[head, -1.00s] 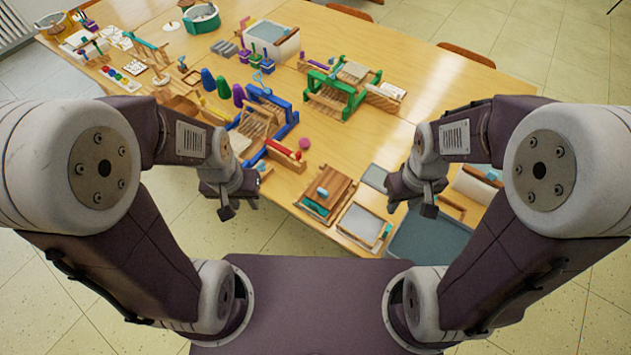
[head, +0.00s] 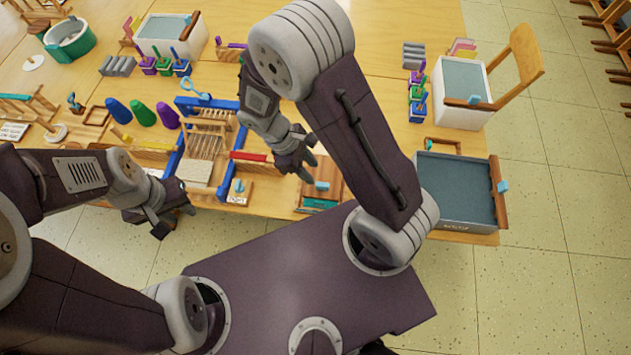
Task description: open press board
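The press board (head: 333,194) is a small brown wooden board with a light blue handle (head: 321,186) on top and a teal strip along its front. It lies at the table's front edge, partly hidden by my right arm, and looks closed. My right gripper (head: 308,168) hangs just left of and beyond the handle, apart from it as far as I can see, with its fingers spread and nothing between them. My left gripper (head: 176,220) is open and empty off the table's front edge, well left of the press board.
A blue-framed loom (head: 207,140) stands left of my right gripper, with a red bar (head: 250,156) beside it. A grey tray (head: 455,190) lies at the right front corner. Coloured cones (head: 143,113) and a white bin (head: 466,85) stand further back.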

